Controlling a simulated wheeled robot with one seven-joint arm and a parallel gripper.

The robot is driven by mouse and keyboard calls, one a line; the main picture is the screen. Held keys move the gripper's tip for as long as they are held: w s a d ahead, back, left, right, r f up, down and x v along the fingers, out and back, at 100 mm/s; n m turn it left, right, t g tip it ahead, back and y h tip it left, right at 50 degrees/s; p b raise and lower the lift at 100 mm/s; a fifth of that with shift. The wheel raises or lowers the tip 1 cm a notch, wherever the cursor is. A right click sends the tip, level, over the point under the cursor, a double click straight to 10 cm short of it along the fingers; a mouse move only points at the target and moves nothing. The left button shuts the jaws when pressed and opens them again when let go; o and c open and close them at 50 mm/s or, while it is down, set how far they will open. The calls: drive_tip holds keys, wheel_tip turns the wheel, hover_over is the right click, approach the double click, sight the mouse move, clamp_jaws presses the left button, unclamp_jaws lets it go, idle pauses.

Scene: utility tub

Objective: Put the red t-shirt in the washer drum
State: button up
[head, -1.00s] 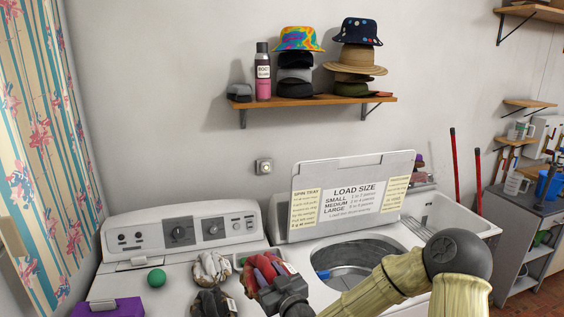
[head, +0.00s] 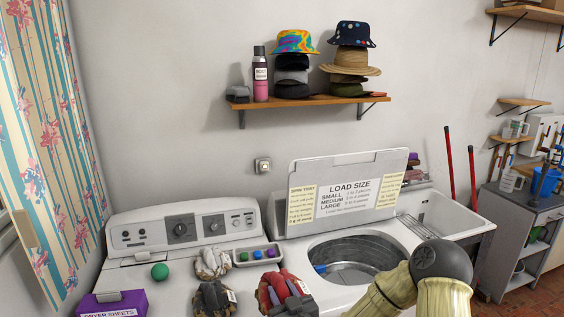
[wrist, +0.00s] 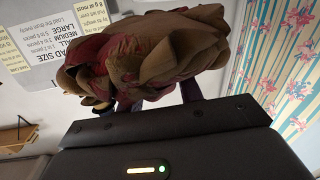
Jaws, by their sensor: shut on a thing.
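The item fills the upper middle of the wrist view (wrist: 120,62), with brown folds outside and red ones inside. Its shape is bunched; I cannot tell for sure that it is a t-shirt. It is held over the front of the white machine tops, left of the washer drum (head: 372,262). The drum is open, with its lid (head: 348,170) raised. A small blue thing (head: 320,268) shows in the drum's left side.
A white crumpled glove-like item (head: 212,263) and a dark brown one (head: 212,298) lie left of my gripper. A tray (head: 258,257) of coloured pieces is behind it. A green ball (head: 160,271) and purple box (head: 113,302) are further left. A sink (head: 445,215) stands right.

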drive_tip(key=s+d+f+m+h, duration=0.2)
drive_tip(key=s+d+f+h, duration=0.1)
drive_tip(key=d+f, duration=0.4)
drive_tip(key=s+d+f+m+t+h, duration=0.1)
drive_tip(key=s+d+f+m+h, duration=0.1)
drive_tip(key=d+f, duration=0.5)
wheel_tip(320, 180, down, 7)
drive_tip(key=shift+s+r+h, duration=0.15)
drive_tip(key=shift+s+h, duration=0.3)
drive_tip(key=shift+h, duration=0.45)
drive_tip(key=shift+r, duration=0.1)
wheel_tip(320, 180, down, 6)
drive_tip(key=b, duration=0.7)
drive_tip(key=shift+w+b, duration=0.3)
drive_tip(key=shift+d, duration=0.1)
